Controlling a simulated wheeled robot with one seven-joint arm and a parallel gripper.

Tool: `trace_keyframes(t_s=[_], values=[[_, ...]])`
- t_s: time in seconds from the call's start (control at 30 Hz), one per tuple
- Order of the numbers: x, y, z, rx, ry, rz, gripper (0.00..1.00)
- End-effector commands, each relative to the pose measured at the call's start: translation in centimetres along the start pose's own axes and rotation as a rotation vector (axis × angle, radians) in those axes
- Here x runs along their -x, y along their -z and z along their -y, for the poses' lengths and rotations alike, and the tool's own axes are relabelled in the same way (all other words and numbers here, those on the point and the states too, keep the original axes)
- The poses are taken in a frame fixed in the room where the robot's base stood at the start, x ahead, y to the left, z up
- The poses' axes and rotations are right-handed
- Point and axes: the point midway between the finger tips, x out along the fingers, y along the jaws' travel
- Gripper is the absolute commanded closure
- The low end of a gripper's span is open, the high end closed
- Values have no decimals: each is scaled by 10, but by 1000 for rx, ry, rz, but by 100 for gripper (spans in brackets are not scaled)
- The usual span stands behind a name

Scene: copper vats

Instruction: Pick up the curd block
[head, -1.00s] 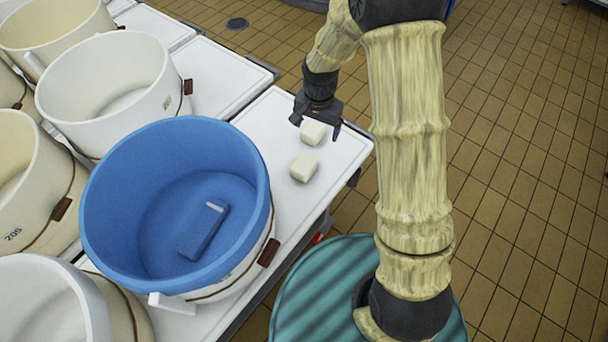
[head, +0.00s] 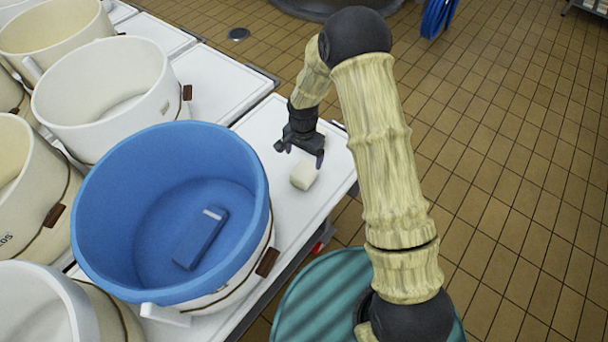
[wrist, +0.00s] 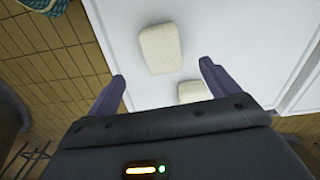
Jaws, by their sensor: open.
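A cream curd block (head: 304,175) lies on the white table top (head: 318,196) to the right of the blue-lined vat (head: 262,222). This block also shows in the wrist view (wrist: 161,48), just beyond and between my fingertips. A second pale block (wrist: 194,92) is partly hidden by my gripper body in the wrist view, and the gripper hides it in the head view. My gripper (head: 299,153) is open and empty above the table, just behind the nearer block. Its two purple fingers (wrist: 162,70) are spread wide in the wrist view.
The blue-lined vat holds a blue object with a white strip (head: 202,238). Several white and cream vats (head: 108,88) crowd the left. The table's right edge is close to the blocks, with open tiled floor (head: 500,160) beyond. A blue hose (head: 438,18) hangs at the back.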

Motion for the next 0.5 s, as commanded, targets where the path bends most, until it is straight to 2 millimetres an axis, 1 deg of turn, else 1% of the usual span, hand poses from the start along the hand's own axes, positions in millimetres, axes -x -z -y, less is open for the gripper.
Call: trace_keyframes(t_s=[0.03, 0.3, 0.4, 0.5], values=[[-11, 0, 0, -1, -1, 1, 13], [-57, 0, 0, 0, -1, 1, 13], [-66, 0, 0, 1, 0, 0, 13], [-68, 1, 1, 1, 1, -1, 13]])
